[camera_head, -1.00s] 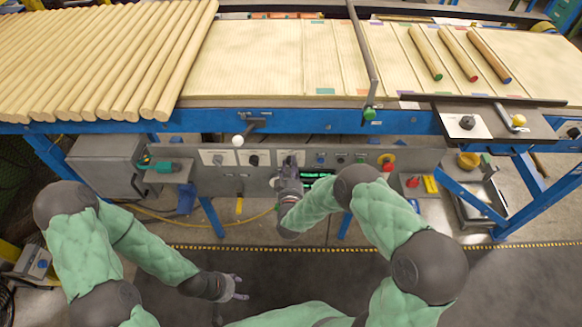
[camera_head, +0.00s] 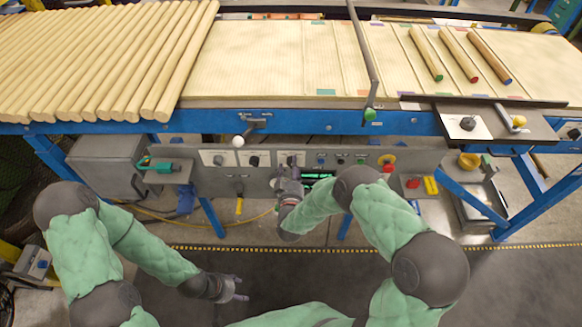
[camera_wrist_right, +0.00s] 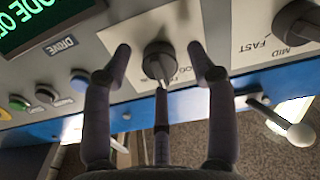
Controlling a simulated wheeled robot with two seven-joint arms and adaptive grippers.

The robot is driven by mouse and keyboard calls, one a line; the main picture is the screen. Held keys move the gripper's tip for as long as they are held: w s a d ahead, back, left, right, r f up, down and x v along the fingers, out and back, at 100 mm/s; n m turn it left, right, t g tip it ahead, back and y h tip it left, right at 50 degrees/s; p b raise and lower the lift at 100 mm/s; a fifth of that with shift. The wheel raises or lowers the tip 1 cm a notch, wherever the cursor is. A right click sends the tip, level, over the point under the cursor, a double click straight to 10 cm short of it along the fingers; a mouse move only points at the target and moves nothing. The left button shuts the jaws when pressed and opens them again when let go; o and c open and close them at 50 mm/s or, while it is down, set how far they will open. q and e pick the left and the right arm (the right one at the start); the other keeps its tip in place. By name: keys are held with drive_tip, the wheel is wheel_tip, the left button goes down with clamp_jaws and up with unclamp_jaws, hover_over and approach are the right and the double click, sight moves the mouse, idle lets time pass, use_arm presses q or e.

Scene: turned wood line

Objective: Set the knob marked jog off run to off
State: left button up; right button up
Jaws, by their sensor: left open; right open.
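The dark round knob (camera_wrist_right: 159,58) sits on a white plate in the right wrist view, its pale pointer toward the bottom of that picture. Its lettering is only partly readable, with fingers over part of it. In the head view the knob (camera_head: 291,160) shows just above my right gripper (camera_head: 283,178). My right gripper (camera_wrist_right: 160,52) is open, with fingers on both sides of the knob and a third below it; gaps show at the sides. Contact of the third finger cannot be told. My left gripper (camera_head: 238,289) is open and empty, low over the floor.
A second knob (camera_wrist_right: 298,22) with FAST and MID marks is to the right. A green-lit display (camera_wrist_right: 42,22) and several buttons (camera_wrist_right: 46,95) lie left. A white-balled lever (camera_wrist_right: 300,134) projects nearby. A red stop button (camera_head: 387,163) is further right on the panel.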

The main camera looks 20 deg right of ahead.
drive_tip(key=v, duration=1.1)
drive_tip(key=shift+s, duration=0.25)
drive_tip(key=shift+w+a, duration=0.1)
wheel_tip(320, 180, down, 13)
drive_tip(key=s+a+g+y, duration=0.2)
drive_tip(key=g+y, duration=0.3)
drive_tip(key=g, duration=0.3)
drive_tip(key=s+a+f+m+g+y, duration=0.1)
drive_tip(key=s+g, duration=0.3)
drive_tip(key=s, duration=0.5)
drive_tip(key=s+a+f+g+y, duration=0.1)
drive_tip(key=s+f+g+y, duration=0.2)
drive_tip(key=s, duration=0.6)
drive_tip(key=shift+m+g, duration=0.4)
drive_tip(key=shift+g, duration=0.6)
